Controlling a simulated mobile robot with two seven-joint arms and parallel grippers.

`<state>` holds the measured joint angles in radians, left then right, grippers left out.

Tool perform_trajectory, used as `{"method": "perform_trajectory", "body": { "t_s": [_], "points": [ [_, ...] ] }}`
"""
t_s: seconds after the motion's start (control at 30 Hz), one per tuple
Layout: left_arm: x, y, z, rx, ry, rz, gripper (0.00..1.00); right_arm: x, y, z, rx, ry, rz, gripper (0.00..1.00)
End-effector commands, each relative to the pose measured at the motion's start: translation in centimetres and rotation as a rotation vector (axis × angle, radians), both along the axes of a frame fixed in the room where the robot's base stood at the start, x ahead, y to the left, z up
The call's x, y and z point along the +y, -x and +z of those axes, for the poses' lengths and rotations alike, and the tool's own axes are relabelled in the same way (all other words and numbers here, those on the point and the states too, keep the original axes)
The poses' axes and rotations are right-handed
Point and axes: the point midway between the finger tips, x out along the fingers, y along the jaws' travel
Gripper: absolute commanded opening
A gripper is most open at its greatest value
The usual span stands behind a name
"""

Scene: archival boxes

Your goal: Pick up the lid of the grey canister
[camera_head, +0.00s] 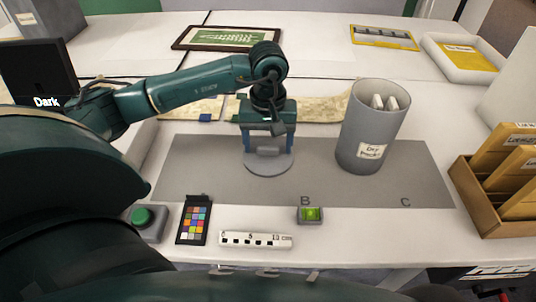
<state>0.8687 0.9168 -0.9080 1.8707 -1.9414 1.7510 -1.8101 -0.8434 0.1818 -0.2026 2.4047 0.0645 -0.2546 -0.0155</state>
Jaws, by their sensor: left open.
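The grey canister (352,120) stands upright and open on the right part of the grey mat, with a handwritten label on its front. White packets (390,103) show inside it. Its round grey lid (268,168) lies flat on the mat to the left of the canister, with a raised grip in its middle. My left gripper (268,151) points down over the lid. Its two fingers are apart, one on each side of the raised grip. Whether they touch it I cannot tell. My right gripper is not in view.
A colour card (194,220), a scale bar (255,239), a green level (310,215) and a green button (141,216) line the front. A box of folders (490,205) stands right. A pale strip (318,108) lies behind. The mat (415,180) is bare near letter C.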

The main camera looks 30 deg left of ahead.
Motion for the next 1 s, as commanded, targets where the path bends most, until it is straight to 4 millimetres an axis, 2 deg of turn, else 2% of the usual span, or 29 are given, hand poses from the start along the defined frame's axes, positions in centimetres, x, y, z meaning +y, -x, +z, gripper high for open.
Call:
{"method": "perform_trajectory", "body": {
  "t_s": [0.2,0.77,1.0],
  "points": [
    [-0.03,-0.02,-0.04,0.000,0.000,0.000,0.72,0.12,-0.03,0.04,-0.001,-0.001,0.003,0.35],
    [-0.04,-0.01,-0.01,-0.001,0.001,-0.001,0.26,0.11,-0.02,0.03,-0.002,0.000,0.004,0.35],
    [-0.04,-0.03,0.12,-0.001,0.001,-0.001,0.24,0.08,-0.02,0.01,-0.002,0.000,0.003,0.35]
  ]
}}
